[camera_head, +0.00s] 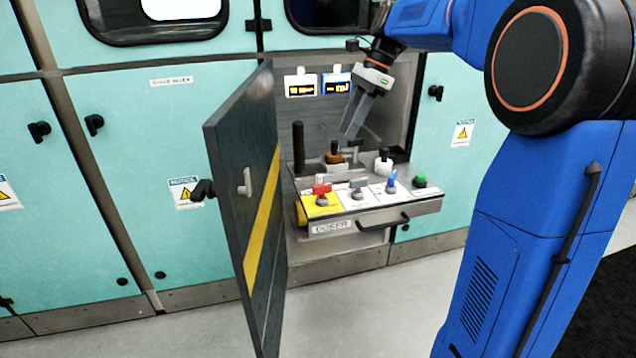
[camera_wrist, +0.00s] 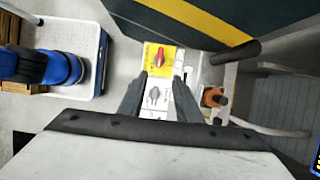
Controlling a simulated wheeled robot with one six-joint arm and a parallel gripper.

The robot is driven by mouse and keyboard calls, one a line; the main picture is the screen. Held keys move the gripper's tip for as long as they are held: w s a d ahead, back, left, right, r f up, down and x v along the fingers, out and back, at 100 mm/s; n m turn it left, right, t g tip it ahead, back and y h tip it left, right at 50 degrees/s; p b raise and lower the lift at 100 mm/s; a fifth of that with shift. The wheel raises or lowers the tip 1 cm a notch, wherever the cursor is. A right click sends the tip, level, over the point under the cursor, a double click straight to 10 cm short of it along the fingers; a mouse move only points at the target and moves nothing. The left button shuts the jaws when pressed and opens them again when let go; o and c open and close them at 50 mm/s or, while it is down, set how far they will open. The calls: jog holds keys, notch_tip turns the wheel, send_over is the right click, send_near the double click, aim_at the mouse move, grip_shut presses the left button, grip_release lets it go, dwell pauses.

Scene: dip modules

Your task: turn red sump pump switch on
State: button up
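The red switch (camera_head: 321,189) sits on a yellow plate (camera_head: 322,207) at the left end of the pulled-out control panel. In the wrist view the red switch (camera_wrist: 159,57) shows on its yellow plate, beyond my fingertips. My gripper (camera_head: 350,134) is above the panel, pointing down, apart from the switch. In the wrist view my gripper (camera_wrist: 160,75) has its two fingers spread apart with a clear gap between them. A grey switch (camera_wrist: 154,95) on a white plate shows between the fingers. I cannot read the switch's on or off state.
An open dark cabinet door (camera_head: 235,200) with a yellow stripe stands left of the panel. A blue switch (camera_head: 391,180) and a green button (camera_head: 420,181) lie to the right. A black upright lever (camera_head: 298,147) and a brown-based knob (camera_head: 335,157) rise behind the switches.

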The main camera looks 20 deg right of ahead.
aim_at(323, 184)
jog(key=x, duration=1.7)
jog(key=shift+f, duration=0.15)
grip_shut()
